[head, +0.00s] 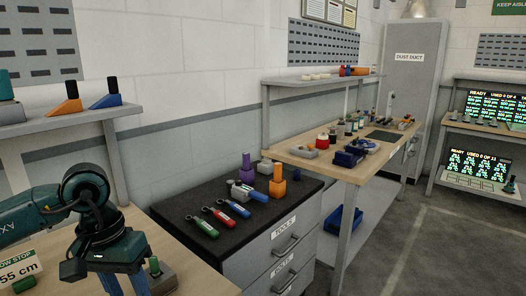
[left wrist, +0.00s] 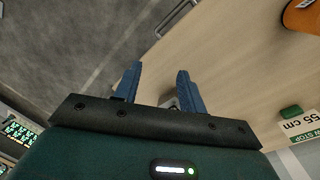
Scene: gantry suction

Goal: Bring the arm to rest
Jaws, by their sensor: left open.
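My left gripper (head: 125,285) hangs at the lower left in the head view, over the near wooden bench (head: 60,236). Its forearm comes in from the left edge and the hand points down. In the left wrist view its two blue fingers (left wrist: 160,78) are spread apart with nothing held between them. They are above the wooden tabletop (left wrist: 235,70), near its edge. A small grey thing shows low between the fingers, too hidden to name. A green block on a grey base (head: 155,268) is right beside the hand in the head view. My right gripper is not in view.
A black-topped tool cabinet (head: 165,212) holds red, green and blue tools, with purple and orange pieces. Beyond it is a wooden workbench (head: 345,172) with small parts. A shelf (head: 60,124) hangs above the near bench. A "55 cm" sign (head: 20,270) stands left of the hand. The floor at right is clear.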

